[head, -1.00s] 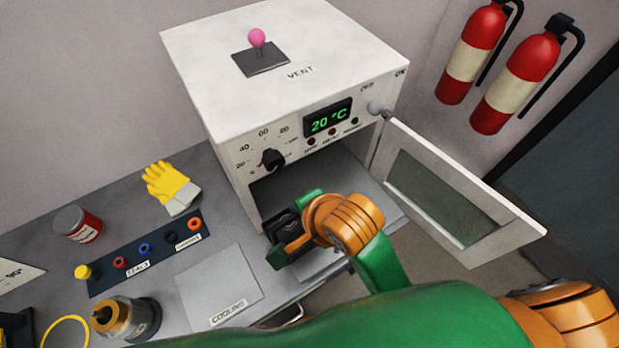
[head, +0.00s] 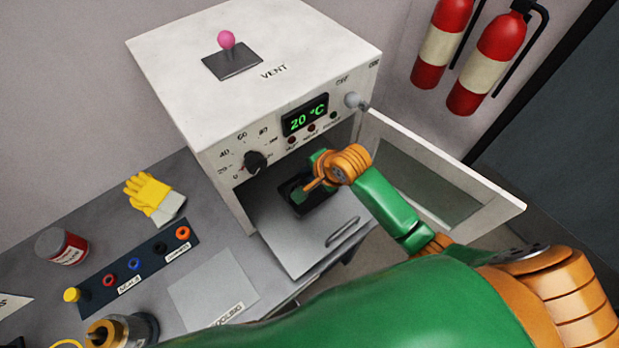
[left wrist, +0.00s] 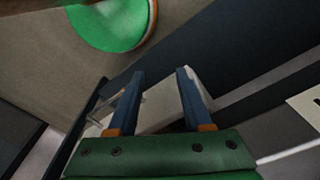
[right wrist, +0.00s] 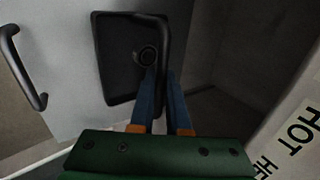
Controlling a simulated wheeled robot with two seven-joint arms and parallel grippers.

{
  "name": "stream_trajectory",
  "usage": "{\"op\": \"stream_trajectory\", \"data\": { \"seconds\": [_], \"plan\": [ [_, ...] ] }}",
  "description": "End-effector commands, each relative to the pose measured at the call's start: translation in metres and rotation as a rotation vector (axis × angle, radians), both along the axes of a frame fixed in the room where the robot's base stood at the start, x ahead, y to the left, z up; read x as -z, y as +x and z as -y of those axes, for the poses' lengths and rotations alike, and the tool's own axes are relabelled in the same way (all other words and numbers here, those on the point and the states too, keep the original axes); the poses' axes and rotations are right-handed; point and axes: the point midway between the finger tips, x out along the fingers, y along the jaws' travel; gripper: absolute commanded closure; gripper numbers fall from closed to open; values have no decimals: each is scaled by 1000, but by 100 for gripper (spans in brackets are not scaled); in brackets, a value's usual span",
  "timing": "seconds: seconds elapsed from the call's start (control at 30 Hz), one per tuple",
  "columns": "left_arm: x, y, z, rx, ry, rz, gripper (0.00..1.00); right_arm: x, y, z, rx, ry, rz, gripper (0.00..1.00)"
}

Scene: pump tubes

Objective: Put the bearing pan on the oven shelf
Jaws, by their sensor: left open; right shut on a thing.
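The bearing pan is a small black rectangular tray (head: 292,197) at the oven's open mouth, over the inner part of the light grey oven shelf (head: 300,245). In the right wrist view the pan (right wrist: 120,70) lies flat against the shelf (right wrist: 68,75), with a dark ring-shaped bearing (right wrist: 147,56) inside. I cannot tell whether it rests on the shelf or hovers just above. My right gripper (right wrist: 163,75) is shut on the pan's edge; its wrist partly covers the pan in the head view. My left gripper (left wrist: 160,72) is open and empty, outside the head view.
The white oven (head: 250,80) has its door (head: 440,180) swung open to the right, close beside my right arm. The shelf's handle (head: 342,232) sticks out in front. Gloves (head: 150,195), a seal rack (head: 130,262) and a cooling plate (head: 212,290) lie on the bench to the left.

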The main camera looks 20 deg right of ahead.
Motion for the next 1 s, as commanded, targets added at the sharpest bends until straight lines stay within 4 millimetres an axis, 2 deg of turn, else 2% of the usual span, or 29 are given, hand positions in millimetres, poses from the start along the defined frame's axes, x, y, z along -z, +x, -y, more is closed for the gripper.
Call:
{"op": "stream_trajectory", "data": {
  "seconds": [0.1, 0.27, 0.47, 0.5, 0.57, 0.6, 0.87, 1.0],
  "plan": [
    [2, 0, 0, 0, 0, -1, 50, 12, 7, 7, 2, -3, -1, 100],
    [-6, 0, 0, 0, 0, -1, 50, 36, 6, 5, 1, -1, -1, 100],
    [-5, -1, 0, 0, 0, -1, 50, 39, 6, 5, 0, 0, 1, 100],
    [-5, -1, 0, 0, 0, -2, 50, 40, 6, 5, 0, 0, -1, 75],
    [-5, -1, 0, 1, 1, -2, 50, 40, 5, 5, 0, 0, -1, 59],
    [-5, -1, 0, 1, 1, -2, 50, 40, 6, 5, 0, 0, -1, 56],
    [-5, -1, 0, 1, 1, -2, 50, 39, 5, 5, 0, 0, -1, 56],
    [-2, -1, 0, 1, 1, -2, 50, 31, 1, 7, 1, 2, 3, 56]
  ]
}}
